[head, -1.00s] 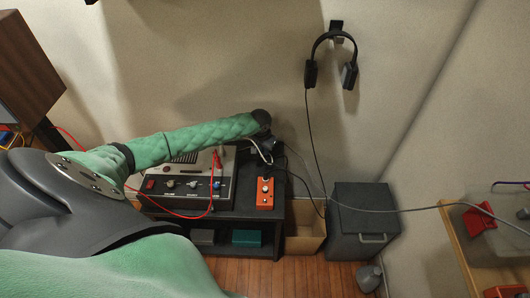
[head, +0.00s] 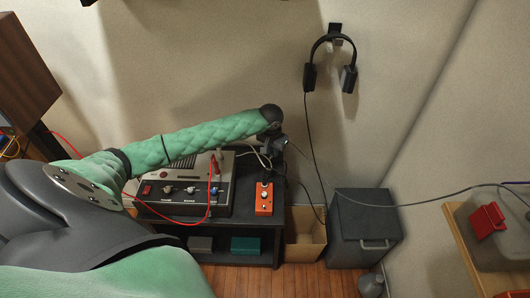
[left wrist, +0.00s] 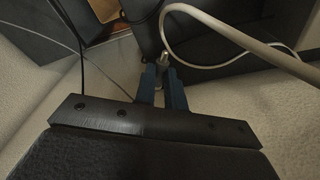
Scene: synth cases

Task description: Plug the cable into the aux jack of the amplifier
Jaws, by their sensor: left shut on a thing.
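The amplifier (head: 185,201) is a beige and dark box with knobs and a red switch, standing on a black stand. I cannot make out its aux jack. My left gripper (head: 283,146) is above and right of the amplifier, near the wall. In the left wrist view the blue fingers (left wrist: 163,82) are shut on a small plug with a metal tip (left wrist: 165,57), apart from any socket I can see. A thin grey cable (head: 408,205) runs from near this gripper to the right. My right gripper is out of view.
An orange box (head: 264,198) sits right of the amplifier. A red cable (head: 211,190) crosses the amplifier's front. A thick white cable (left wrist: 235,37) loops close beyond the fingertips. Headphones (head: 331,62) hang on the wall; a dark grey box (head: 365,225) stands at right.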

